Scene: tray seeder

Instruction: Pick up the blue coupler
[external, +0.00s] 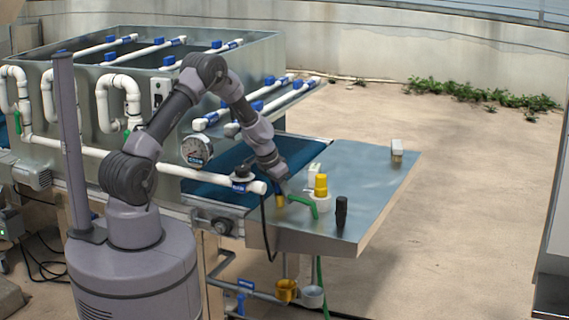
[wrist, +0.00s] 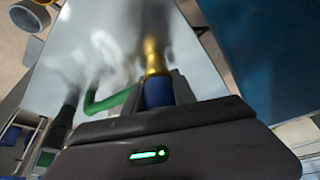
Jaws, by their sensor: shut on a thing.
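The blue coupler (wrist: 158,93) sits between my gripper's fingers in the wrist view. A brass-coloured end (wrist: 152,55) points away from the fingers. In the external view my gripper (external: 279,189) is low over the left part of the metal side table (external: 365,178), and the brass end shows just below it. The blue part is mostly hidden by the fingers there. My gripper is shut on the coupler. I cannot tell whether the brass end touches the table.
A curved green piece (external: 301,203) lies close right of my gripper. A white block with a brass base (external: 396,152) is at the far right. The blue belt (external: 218,180) runs along the table's left.

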